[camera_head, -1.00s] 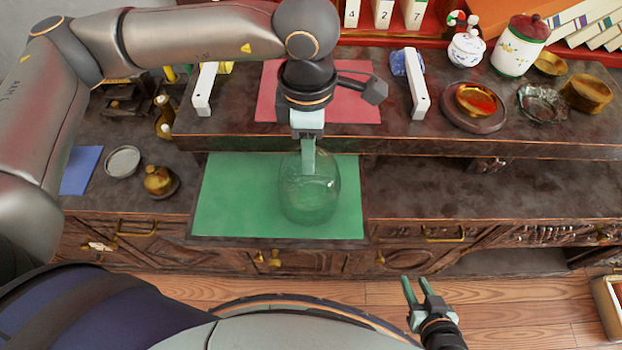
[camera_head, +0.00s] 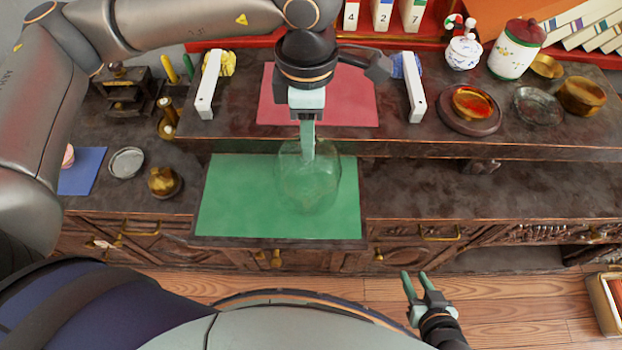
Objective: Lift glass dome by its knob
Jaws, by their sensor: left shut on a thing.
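The clear glass dome (camera_head: 308,183) is over the green mat (camera_head: 228,200), below my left gripper (camera_head: 308,152). The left gripper points down with its fingers shut at the top of the dome. The knob itself is hidden by the fingers. Whether the dome's lower rim is touching the mat or apart from it is hard to tell through the glass. My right gripper (camera_head: 416,286) is low at the front, over the floor, with its two fingers apart and nothing between them.
A brass pot (camera_head: 164,182) and a glass dish (camera_head: 126,162) stand left of the green mat. The counter right of it is clear (camera_head: 450,190).

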